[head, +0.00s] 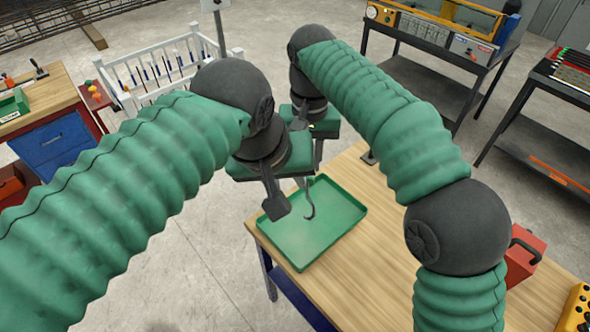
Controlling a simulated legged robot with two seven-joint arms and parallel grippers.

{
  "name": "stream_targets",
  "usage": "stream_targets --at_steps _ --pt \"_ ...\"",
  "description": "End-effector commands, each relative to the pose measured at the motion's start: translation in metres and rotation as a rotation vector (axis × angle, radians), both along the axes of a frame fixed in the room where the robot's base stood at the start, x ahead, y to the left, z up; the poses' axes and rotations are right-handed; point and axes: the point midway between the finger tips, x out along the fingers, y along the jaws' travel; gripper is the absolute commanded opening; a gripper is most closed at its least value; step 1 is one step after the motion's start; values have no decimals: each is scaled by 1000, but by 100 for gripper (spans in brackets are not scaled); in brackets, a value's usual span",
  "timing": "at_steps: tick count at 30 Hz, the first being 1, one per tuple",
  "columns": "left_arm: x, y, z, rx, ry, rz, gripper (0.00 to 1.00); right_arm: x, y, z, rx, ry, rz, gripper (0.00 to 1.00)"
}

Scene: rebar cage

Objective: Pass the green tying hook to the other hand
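My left gripper (278,204) points down over the tray's far left part. One broad dark finger shows clearly, left of the hook tip. The other finger is not clear. My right gripper (318,158) is close behind it, partly covered by the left wrist, with one finger showing. I cannot tell which gripper holds the hook.
The tray lies on a wooden table (385,275). A red box (524,258) and a yellow item (577,310) are at the right. A blue-drawer workbench (55,140) and a white railed rack (150,68) stand at the left. Dark benches stand behind at the right.

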Motion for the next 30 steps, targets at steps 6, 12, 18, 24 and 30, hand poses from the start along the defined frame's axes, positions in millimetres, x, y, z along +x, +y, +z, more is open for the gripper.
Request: stream_targets --at_steps 6,12,18,24,30 --pt "-10 -15 23 -22 -4 -3 31 1 0 0 0 0 0 0" --pt "4 -21 -11 -18 -1 -3 31 1 0 -1 0 1 0 0" --pt "21 -30 -53 -19 -3 -3 31 0 0 0 0 0 0 0" --pt "31 -36 -77 -21 -5 -2 31 0 0 0 0 0 0 0" --pt "33 -37 -82 -21 -6 -2 31 0 0 0 0 0 0 0"
